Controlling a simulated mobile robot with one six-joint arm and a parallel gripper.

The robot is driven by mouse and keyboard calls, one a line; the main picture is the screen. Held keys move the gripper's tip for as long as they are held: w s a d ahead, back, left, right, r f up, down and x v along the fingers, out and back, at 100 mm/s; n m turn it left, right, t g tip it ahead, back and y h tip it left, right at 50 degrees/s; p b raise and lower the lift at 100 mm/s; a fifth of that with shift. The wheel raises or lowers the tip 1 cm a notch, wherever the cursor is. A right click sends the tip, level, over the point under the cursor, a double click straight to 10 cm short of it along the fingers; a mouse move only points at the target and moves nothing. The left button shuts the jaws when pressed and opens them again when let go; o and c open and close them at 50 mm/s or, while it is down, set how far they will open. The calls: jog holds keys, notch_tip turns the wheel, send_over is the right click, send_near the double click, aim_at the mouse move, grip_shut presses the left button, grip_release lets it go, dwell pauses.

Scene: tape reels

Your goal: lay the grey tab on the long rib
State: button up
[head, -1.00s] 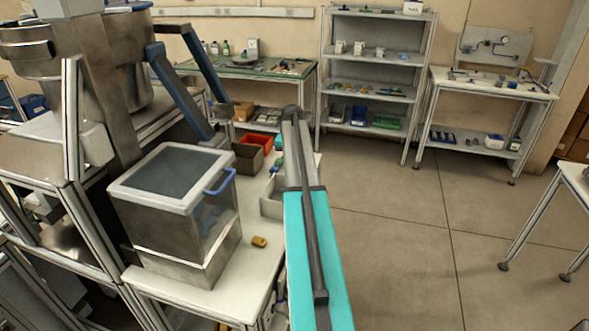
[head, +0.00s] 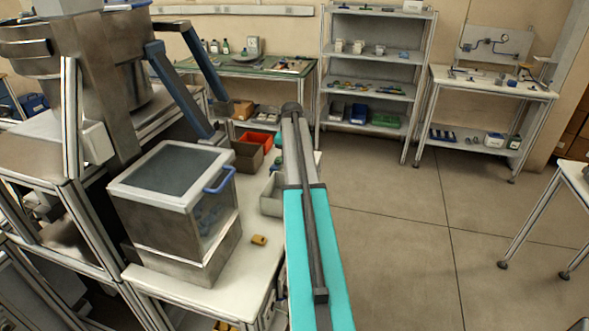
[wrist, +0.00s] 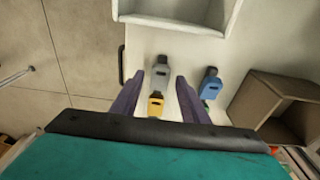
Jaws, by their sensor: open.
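A grey tab (wrist: 161,74) with a dark end lies on a pale surface in the wrist view. My gripper (wrist: 160,77) is open, with its two purple fingers apart on either side of the grey tab in the picture. I cannot tell the height of the fingers above it. A yellow tab (wrist: 155,105) with a dark end shows nearer the wrist, between the fingers. A blue tab (wrist: 209,86) lies right of the right finger. I cannot make out the long rib in either view. In the head view my arm hides the gripper.
A white bin (wrist: 178,20) stands beyond the tabs, and a brown box (wrist: 262,95) stands to the right. In the head view, a lidded steel box (head: 175,215) and a small yellow piece (head: 259,240) are on the bench left of my arm. Open floor (head: 400,240) lies to the right.

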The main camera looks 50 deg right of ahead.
notch_tip(320, 180, up, 12)
jog(key=a+b, duration=0.1)
jog(key=b, duration=0.2)
jog(key=shift+s+a+f, duration=0.15)
jog(key=shift+s, duration=0.15)
jog(key=shift+f, duration=0.1)
dwell(0.9)
